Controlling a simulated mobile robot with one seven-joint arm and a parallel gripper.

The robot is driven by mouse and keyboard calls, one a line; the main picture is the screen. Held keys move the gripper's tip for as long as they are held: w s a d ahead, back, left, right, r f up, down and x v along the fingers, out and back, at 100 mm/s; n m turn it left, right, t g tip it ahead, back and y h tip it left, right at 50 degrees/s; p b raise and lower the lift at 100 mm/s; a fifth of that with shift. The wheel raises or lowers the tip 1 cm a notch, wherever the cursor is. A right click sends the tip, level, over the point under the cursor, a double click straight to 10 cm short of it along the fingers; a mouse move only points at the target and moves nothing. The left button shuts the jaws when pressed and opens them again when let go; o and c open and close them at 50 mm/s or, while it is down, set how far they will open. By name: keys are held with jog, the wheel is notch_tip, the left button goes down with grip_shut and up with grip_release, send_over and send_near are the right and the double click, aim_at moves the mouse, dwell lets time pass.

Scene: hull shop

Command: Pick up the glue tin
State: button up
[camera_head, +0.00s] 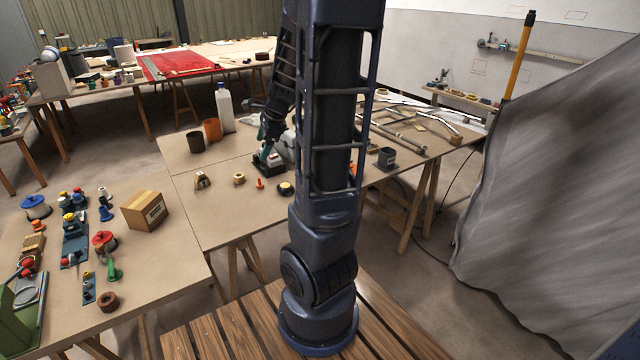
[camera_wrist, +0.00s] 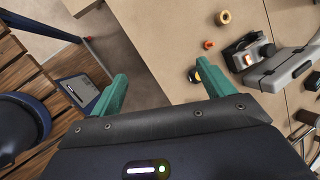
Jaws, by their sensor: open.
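The label is too small to read, and I cannot make the tin out in the wrist view. My gripper's two green fingers are spread with nothing between them in the wrist view (camera_wrist: 163,72). In the head view the gripper (camera_head: 264,150) appears to the left of my arm, over the table and apart from the tin. My arm hides part of the table between them.
A wooden ring (camera_head: 238,178), an orange peg (camera_head: 259,184) and a small black-and-yellow piece (camera_head: 285,188) lie near my gripper. A brown pot (camera_head: 195,141), an orange pot (camera_head: 212,129) and a white bottle (camera_head: 224,107) stand behind. Metal tubing (camera_head: 405,140) lies near the tin. A grey drape (camera_head: 560,200) hangs at right.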

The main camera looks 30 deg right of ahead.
jog(key=w+d+f+m+g+h, duration=0.1)
jog(key=w+d+f+m+h, duration=0.25)
jog(key=d+f+m, duration=0.8)
jog(key=w+d+f+m+h, duration=0.3)
jog(key=w+d+f+m, duration=0.2)
jog(key=d+f+m, duration=0.65)
jog(key=shift+m, duration=0.9)
jog(key=shift+w+d+f, duration=0.45)
jog(key=shift+d+f, duration=0.6)
jog(key=shift+w+d+f, duration=0.45)
jog(key=shift+d+f, duration=0.65)
jog(key=shift+w+d+f, duration=0.45)
jog(key=shift+d+f, duration=0.6)
jog(key=c, duration=1.3)
